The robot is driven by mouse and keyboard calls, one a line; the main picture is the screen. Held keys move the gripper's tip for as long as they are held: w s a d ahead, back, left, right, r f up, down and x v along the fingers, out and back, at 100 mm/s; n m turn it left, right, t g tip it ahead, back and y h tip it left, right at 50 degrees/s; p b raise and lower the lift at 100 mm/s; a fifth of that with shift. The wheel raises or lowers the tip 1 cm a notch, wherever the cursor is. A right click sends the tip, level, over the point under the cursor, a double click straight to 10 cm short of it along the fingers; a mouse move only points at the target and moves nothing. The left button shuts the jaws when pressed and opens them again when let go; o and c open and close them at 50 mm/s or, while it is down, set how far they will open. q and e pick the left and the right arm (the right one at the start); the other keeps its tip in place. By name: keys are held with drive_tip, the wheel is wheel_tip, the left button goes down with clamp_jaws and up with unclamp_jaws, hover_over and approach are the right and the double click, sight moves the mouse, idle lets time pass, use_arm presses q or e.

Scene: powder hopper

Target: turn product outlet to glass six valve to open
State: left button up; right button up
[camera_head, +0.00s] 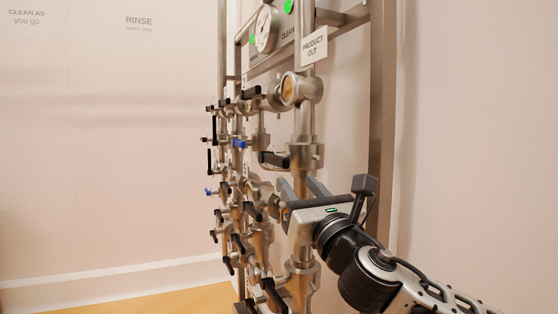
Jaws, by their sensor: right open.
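A steel pipe rack (303,130) stands in the middle, seen at a steep angle, with a "PRODUCT OUT" sign (314,46) on its near pipe. Below the sign is a round sight glass (290,88). Under that, a valve has a black handle (273,159) lying about level, pointing left. I cannot tell which valve is the product outlet to glass six one. My right gripper (300,187) is open, its grey fingers close to the near pipe, below the black handle. It hides part of the pipe and any valve behind it. My left gripper is out of view.
Several more valves with black handles and a blue handle (239,143) crowd the rack's left side. A lower black handle (273,294) sits near the bottom. A pressure gauge (265,29) is at the top.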

sight(275, 155)
drive_tip(key=x, duration=1)
drive_tip(key=shift+w+r, duration=0.1)
clamp_jaws()
